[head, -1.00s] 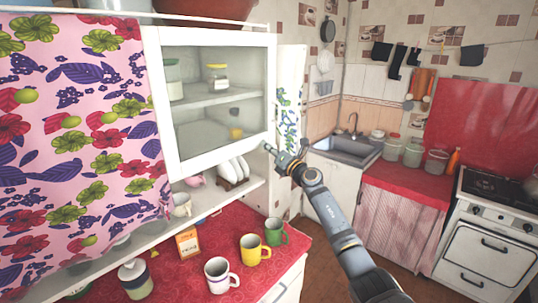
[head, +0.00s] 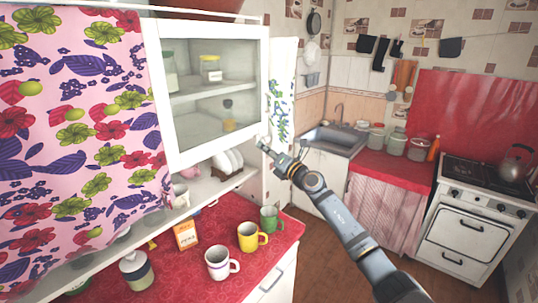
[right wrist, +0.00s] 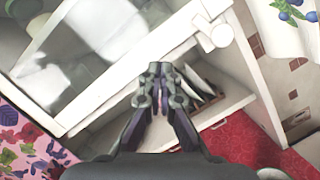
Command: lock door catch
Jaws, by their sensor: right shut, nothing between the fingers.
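The white wall cabinet has a glass door (head: 216,95), which looks closed against its frame. In the right wrist view, the white door catch (right wrist: 213,34) is a small block with a round part at the frame's edge, up and right of my fingertips. My right gripper (head: 266,147) is shut and empty near the door's lower right corner. Its fingers (right wrist: 160,85) show in the right wrist view in front of the door's lower edge, apart from the catch in the picture. In the head view the catch is too small to make out clearly. My left gripper is not in view.
Below the cabinet are a shelf with white plates (head: 228,162) and a red counter with a white mug (head: 219,262), yellow mug (head: 248,237), green mug (head: 268,218) and orange box (head: 186,235). A floral cloth (head: 75,130) covers the left side.

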